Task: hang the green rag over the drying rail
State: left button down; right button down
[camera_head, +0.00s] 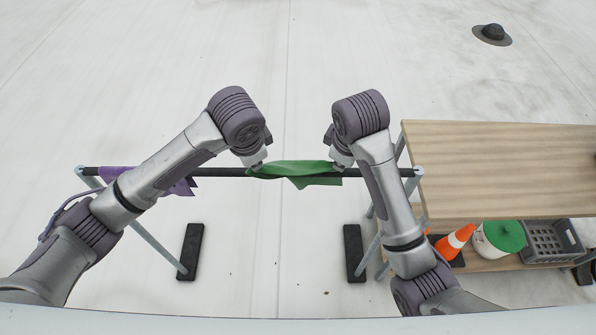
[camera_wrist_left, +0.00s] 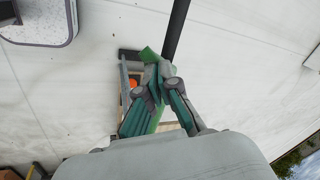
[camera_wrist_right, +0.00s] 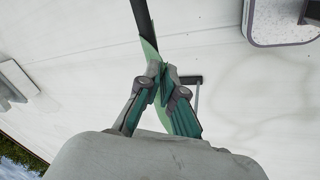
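The green rag (camera_head: 300,170) is stretched between my two grippers, along the dark drying rail (camera_head: 222,172). It covers part of the rail, and one corner points toward me below it. I cannot tell whether it rests on the rail or is just above it. My left gripper (camera_head: 258,167) is at the rag's left end; its fingers (camera_wrist_left: 157,82) look closed on the green cloth (camera_wrist_left: 149,55). My right gripper (camera_head: 340,163) is at the right end; its fingers (camera_wrist_right: 161,78) look closed on the cloth (camera_wrist_right: 149,50).
A purple cloth (camera_head: 118,177) hangs on the rail's left part, partly behind my left arm. A wooden table (camera_head: 500,165) stands close on the right, with a traffic cone (camera_head: 455,241), a green-lidded bucket (camera_head: 500,238) and a grey crate (camera_head: 550,241) below.

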pick_arm(q)
jog(key=shift+d, duration=0.3)
pick_arm(e)
jog(key=shift+d, duration=0.3)
jog(key=shift+a, duration=0.1)
